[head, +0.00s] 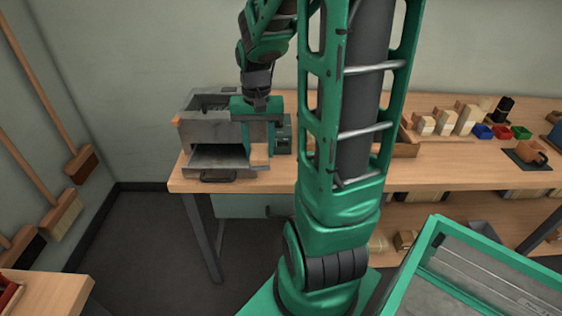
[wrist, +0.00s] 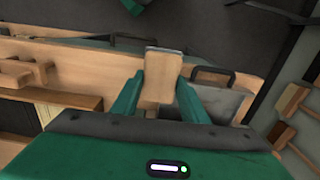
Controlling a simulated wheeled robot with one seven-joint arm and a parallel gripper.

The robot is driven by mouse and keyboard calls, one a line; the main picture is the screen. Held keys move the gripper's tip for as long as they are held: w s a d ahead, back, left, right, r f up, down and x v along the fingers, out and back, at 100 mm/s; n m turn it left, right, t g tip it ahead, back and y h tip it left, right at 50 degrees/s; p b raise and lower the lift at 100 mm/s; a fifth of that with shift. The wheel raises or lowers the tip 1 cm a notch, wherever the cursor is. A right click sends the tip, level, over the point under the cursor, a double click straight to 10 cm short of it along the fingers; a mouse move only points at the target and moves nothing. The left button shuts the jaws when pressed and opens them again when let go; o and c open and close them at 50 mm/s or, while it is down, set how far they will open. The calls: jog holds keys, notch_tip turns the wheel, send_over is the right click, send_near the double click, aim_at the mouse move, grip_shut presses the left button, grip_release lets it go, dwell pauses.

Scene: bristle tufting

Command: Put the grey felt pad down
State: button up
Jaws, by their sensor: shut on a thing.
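My gripper (wrist: 159,90) is shut on a light wooden block with a thin grey edge, which I take to be the grey felt pad (wrist: 163,65). The block sits between the two green fingers. In the head view my gripper (head: 258,138) points down beside the right side of a grey metal box on the bench, with the wooden block showing below it. Whether the pad touches the bench or the box is unclear. Most of its grey face is hidden.
The grey metal box (head: 206,128) has an open lower drawer (head: 218,155) with a dark handle. Brooms (head: 82,163) hang on the left wall.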

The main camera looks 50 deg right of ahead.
jog(key=d+f, duration=0.2)
jog(key=d, duration=0.2)
jog(key=d+f, duration=0.2)
jog(key=d, duration=0.1)
jog(key=d+f, duration=0.2)
jog(key=d, duration=0.2)
jog(key=shift+s+d+f, duration=0.2)
jog(key=shift+s+d, duration=0.1)
jog(key=shift+s, duration=0.05)
jog(key=shift+f, duration=1.95)
jog(key=shift+f, duration=0.15)
jog(key=o, duration=1.3)
notch_tip(320, 180, up, 12)
jog(key=s+a+r+n, duration=0.1)
jog(key=s+a, duration=0.3)
jog(key=a, duration=0.1)
jog(key=s+a+r+n, duration=0.1)
jog(key=s+a, duration=0.4)
jog(key=a, duration=0.1)
jog(key=s+a+r+n, duration=0.1)
jog(key=s+a, duration=0.4)
jog(key=a, duration=0.1)
jog(key=shift+s+a, duration=0.1)
jog(key=shift+s, duration=0.05)
